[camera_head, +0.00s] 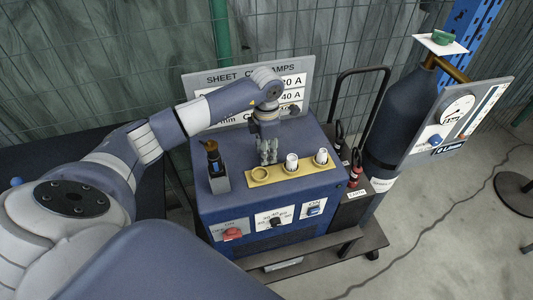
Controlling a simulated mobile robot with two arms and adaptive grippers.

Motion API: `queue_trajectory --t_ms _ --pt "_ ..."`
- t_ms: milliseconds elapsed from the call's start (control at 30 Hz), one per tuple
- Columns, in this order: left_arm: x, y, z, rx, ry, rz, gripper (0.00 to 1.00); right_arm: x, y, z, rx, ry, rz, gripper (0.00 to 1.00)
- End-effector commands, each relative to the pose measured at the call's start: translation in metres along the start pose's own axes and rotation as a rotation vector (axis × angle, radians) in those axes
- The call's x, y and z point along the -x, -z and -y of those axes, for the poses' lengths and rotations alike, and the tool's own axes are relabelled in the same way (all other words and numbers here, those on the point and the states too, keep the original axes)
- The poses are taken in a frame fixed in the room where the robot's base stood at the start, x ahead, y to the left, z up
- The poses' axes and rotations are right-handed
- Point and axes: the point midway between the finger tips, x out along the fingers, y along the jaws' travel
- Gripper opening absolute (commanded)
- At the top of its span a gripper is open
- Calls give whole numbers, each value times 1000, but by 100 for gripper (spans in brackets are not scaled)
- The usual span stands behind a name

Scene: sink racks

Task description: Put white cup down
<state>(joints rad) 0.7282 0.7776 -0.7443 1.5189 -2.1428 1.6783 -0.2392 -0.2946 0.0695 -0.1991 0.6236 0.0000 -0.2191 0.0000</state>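A yellow rack (300,170) lies on top of a blue machine. A white cup (292,161) stands in its middle place, and another white cup (321,156) stands at its right end. The left place shows an empty-looking yellow ring (260,174). My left gripper (267,158) points down just behind the left part of the rack, beside the middle cup. Its fingers look close together, but they are small, and I cannot tell whether they are open or hold anything. My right gripper is not in view.
The blue machine (243,207) has knobs on its front. A black torch-like item (215,165) stands on its left top. A sign (300,90) and wire fence rise behind. A dark gas cylinder (400,115) with a gauge panel (458,115) stands right.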

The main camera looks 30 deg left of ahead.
Motion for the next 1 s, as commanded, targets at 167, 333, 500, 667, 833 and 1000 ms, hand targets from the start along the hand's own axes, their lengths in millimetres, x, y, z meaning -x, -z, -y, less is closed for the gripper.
queue_trajectory --t_ms 167,333,500,667,833,1000 --pt "0 0 0 0 0 0 8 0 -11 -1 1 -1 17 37" --pt "1 0 0 0 -1 0 5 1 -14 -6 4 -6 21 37" --pt "7 -1 -1 -1 -3 3 5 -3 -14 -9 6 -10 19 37" --pt "33 -1 -2 -1 -5 6 5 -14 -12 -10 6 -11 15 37" --pt "68 -1 -1 0 -4 4 5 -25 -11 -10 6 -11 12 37" --pt "91 -2 3 -1 -2 2 5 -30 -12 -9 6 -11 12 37"
